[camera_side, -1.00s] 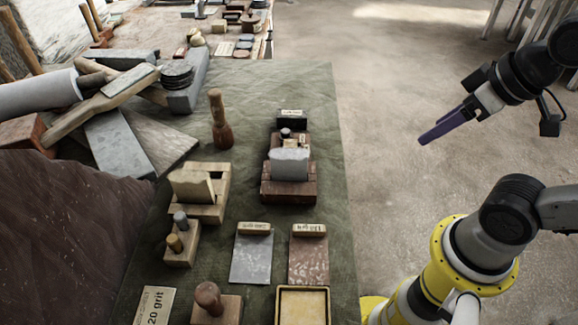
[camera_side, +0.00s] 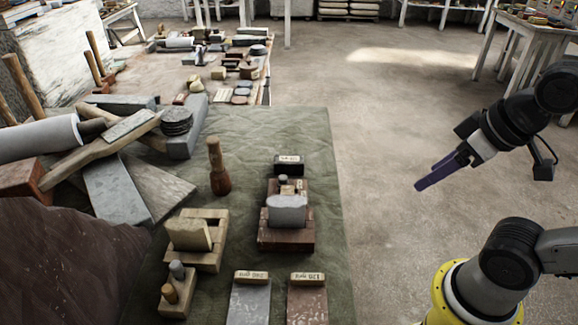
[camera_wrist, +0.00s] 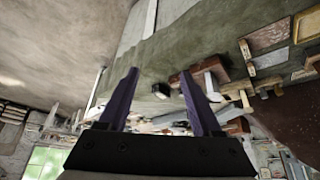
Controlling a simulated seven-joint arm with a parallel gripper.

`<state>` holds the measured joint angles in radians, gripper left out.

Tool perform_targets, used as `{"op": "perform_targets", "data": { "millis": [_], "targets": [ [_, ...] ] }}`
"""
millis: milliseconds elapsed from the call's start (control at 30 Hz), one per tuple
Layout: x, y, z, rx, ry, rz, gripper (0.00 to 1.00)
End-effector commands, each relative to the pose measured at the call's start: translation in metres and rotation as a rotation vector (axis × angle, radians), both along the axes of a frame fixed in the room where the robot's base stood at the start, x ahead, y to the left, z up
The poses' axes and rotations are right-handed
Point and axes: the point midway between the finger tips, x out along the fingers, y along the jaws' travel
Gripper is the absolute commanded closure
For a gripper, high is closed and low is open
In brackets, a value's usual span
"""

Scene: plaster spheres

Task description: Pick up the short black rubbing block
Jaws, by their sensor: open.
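A short black block (camera_side: 289,164) with a pale label on its face lies on the green cloth, behind a dark red-brown wooden block. In the wrist view a small black block with a pale face (camera_wrist: 161,90) shows between my fingers, well beyond their tips. My gripper (camera_side: 420,187) has purple fingers and is open and empty. In the side view it hangs in the air to the right of the table edge, apart from the block. In the wrist view its two fingers (camera_wrist: 160,72) stand wide apart.
A grey block (camera_side: 287,209) sits on a red-brown wooden base (camera_side: 286,239) in front of the black block. Stone slabs and a grey roller (camera_side: 38,140) are piled at far left. Cloth behind the black block is bare.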

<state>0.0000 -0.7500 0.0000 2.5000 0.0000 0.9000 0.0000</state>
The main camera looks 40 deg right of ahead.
Motion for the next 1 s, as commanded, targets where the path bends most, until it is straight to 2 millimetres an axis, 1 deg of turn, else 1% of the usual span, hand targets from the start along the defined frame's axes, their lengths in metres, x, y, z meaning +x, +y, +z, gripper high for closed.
{"op": "perform_targets", "data": {
  "millis": [167,200,367,400,633,767,867,967,1000],
  "targets": [
    [0.000,0.000,0.000,0.000,0.000,0.000,0.34],
    [0.000,0.000,0.000,0.000,0.000,0.000,0.32],
    [0.000,0.000,0.000,0.000,0.000,0.000,0.03],
    [0.000,0.000,0.000,0.000,0.000,0.000,0.00],
    [0.000,0.000,0.000,0.003,0.000,-0.005,0.00],
    [-0.004,0.000,-0.001,0.035,0.019,-0.067,0.00],
    [0.004,0.000,0.024,0.086,0.000,-0.161,0.00],
    [0.022,0.000,0.050,0.134,0.011,-0.252,0.00],
    [0.031,0.001,0.060,0.151,0.020,-0.287,0.00]
  ]
}}
